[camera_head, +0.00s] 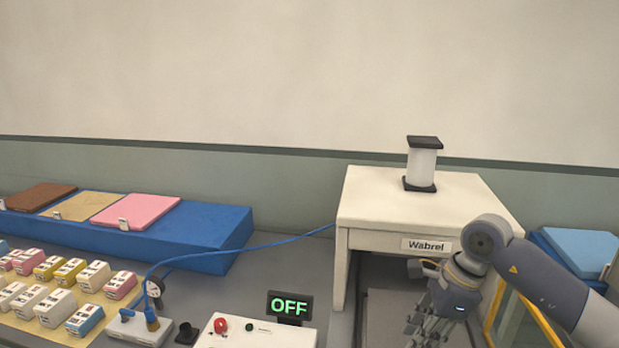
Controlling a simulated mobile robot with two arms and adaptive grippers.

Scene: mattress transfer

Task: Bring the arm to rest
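My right arm comes in from the right, and its gripper (428,335) points down in front of the white cabinet-like machine (375,205) labelled "Wabrel". The fingertips run close to the bottom edge of the view, so I cannot tell whether they are open or shut. I see nothing clearly held in them. The gripper is beside the yellow-edged door or panel (497,312). My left gripper is not in view.
A white cylinder with black ends (422,165) stands on the machine. A blue block (215,228) at left carries brown, tan and pink pads. Several small boxes (95,275) stand at front left. A control box (255,335) sits beside an "OFF" display (290,306).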

